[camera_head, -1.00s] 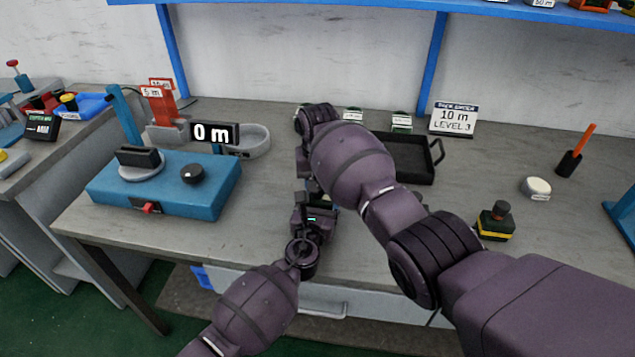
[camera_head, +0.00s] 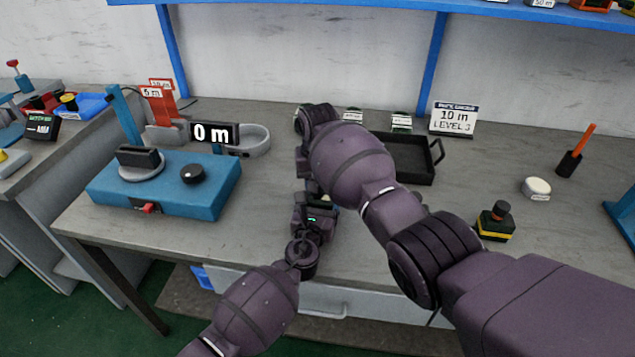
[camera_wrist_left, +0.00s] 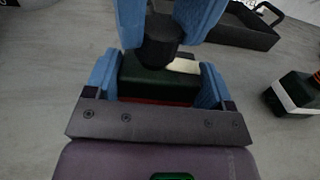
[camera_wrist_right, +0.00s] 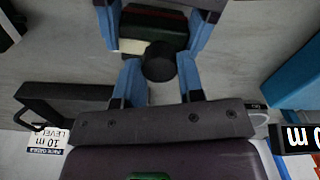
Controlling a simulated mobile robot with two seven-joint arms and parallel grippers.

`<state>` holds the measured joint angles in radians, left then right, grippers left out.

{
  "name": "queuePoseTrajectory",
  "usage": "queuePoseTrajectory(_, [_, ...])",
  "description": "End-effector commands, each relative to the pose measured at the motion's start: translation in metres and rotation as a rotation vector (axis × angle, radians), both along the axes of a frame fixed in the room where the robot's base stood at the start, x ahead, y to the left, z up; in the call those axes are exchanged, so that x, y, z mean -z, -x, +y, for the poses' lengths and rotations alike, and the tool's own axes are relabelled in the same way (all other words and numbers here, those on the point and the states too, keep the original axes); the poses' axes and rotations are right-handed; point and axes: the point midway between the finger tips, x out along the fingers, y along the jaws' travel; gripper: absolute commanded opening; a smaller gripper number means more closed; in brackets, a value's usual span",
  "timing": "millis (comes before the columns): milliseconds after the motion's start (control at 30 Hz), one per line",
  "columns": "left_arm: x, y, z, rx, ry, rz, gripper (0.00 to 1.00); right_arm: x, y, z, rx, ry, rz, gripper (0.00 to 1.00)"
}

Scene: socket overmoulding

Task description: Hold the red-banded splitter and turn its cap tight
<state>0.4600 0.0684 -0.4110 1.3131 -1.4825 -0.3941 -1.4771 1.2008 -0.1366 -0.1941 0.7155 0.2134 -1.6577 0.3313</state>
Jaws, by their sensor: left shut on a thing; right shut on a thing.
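The red-banded splitter (camera_wrist_left: 150,78) has a dark green body with a red band, a pale label and a round black cap (camera_wrist_left: 160,42). My left gripper (camera_wrist_left: 157,86) is shut on the body, one blue finger on each side. My right gripper (camera_wrist_right: 160,72) is shut around the cap from the opposite side. The right wrist view also shows the body (camera_wrist_right: 155,27) between the left gripper's fingers. In the head view my left gripper (camera_head: 316,208) is over the table's front part; my right arm and hand hide most of the splitter.
A black tray (camera_head: 412,178) lies behind my right arm. A yellow-banded splitter (camera_head: 495,224), a white puck (camera_head: 536,188) and an orange-handled tool (camera_head: 570,163) stand to the right. A blue machine (camera_head: 165,188) with a "0 m" display (camera_head: 214,133) is at left.

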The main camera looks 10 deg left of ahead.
Motion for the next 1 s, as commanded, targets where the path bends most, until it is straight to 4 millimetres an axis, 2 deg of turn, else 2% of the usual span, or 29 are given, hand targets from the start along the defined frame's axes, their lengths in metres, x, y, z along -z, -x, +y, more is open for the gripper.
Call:
queuePoseTrajectory(33, [0.007,0.002,0.001,-0.001,-0.001,0.012,0.54,-0.006,-0.003,0.001,-0.001,-0.003,-0.013,0.12])
queuePoseTrajectory(233, [0.006,0.002,0.001,-0.001,-0.001,0.012,0.54,-0.005,-0.003,0.001,-0.001,-0.003,-0.013,0.12])
queuePoseTrajectory(267, [0.006,0.002,0.001,-0.001,-0.001,0.012,0.54,-0.005,-0.003,0.001,-0.001,-0.003,-0.013,0.4])
queuePoseTrajectory(400, [0.005,0.002,0.001,-0.001,-0.001,0.009,0.53,-0.003,-0.002,0.0,0.0,-0.002,-0.008,0.61])
queuePoseTrajectory(767, [0.002,0.001,0.0,0.0,0.0,0.003,0.53,-0.005,-0.001,0.0,0.0,-0.001,-0.003,0.62])
queuePoseTrajectory(867, [0.001,0.0,0.0,0.0,0.0,0.002,0.53,-0.014,-0.001,0.0,-0.001,-0.002,-0.006,0.62])
queuePoseTrajectory(1000, [0.0,0.0,0.0,0.0,0.0,0.001,0.53,-0.038,-0.001,0.0,0.0,-0.002,-0.007,0.62])
